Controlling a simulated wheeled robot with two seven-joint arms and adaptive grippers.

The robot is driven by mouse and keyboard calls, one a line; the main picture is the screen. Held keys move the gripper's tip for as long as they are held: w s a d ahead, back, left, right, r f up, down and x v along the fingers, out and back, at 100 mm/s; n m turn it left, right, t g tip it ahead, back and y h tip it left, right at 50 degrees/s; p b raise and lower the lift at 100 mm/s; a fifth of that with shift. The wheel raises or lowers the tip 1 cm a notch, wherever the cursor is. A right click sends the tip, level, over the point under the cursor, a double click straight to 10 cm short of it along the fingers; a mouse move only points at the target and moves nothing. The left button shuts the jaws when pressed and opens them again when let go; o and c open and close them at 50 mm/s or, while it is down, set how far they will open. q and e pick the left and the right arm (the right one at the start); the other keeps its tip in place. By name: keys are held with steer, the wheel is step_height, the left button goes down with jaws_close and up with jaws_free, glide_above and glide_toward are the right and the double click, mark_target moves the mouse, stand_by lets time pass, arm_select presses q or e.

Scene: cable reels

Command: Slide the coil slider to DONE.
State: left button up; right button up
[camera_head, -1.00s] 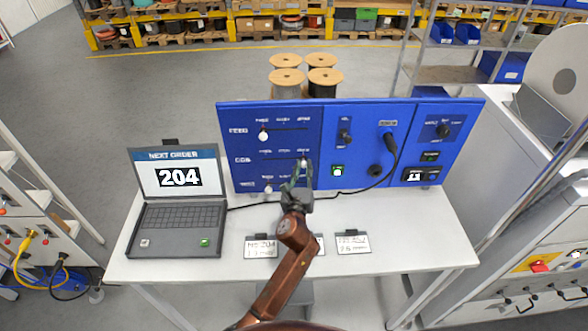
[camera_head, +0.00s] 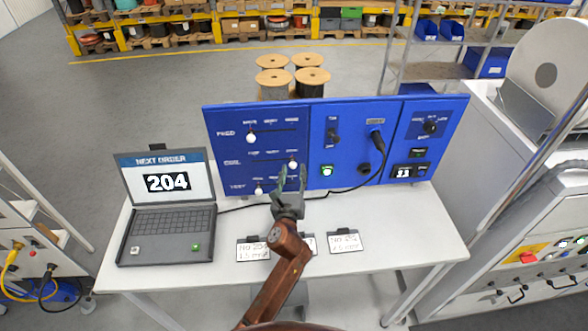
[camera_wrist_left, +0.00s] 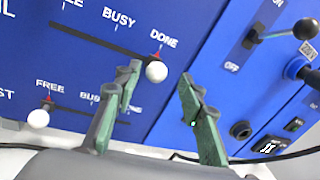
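The coil slider (camera_head: 292,165) is a white knob in the middle row of the blue panel's left section. It is at the right end of its slot, and in the left wrist view the knob (camera_wrist_left: 156,71) sits just below the word DONE, by a red mark. My left gripper (camera_head: 291,172) is in front of the knob. Its two green fingers are apart, and in the left wrist view the gripper (camera_wrist_left: 160,78) is open with the knob showing in the gap beyond the fingertips. Nothing is held. My right gripper is out of view.
The feed slider (camera_head: 251,138) and test slider (camera_head: 258,190) are at their left ends. A toggle switch (camera_wrist_left: 290,30) and a dark socket (camera_wrist_left: 241,130) lie right of the fingers. A laptop (camera_head: 168,205) reading 204 and label cards (camera_head: 343,242) are on the table.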

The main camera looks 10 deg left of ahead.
arm_select(q)
steer(key=s, duration=1)
steer(key=shift+d, duration=0.35)
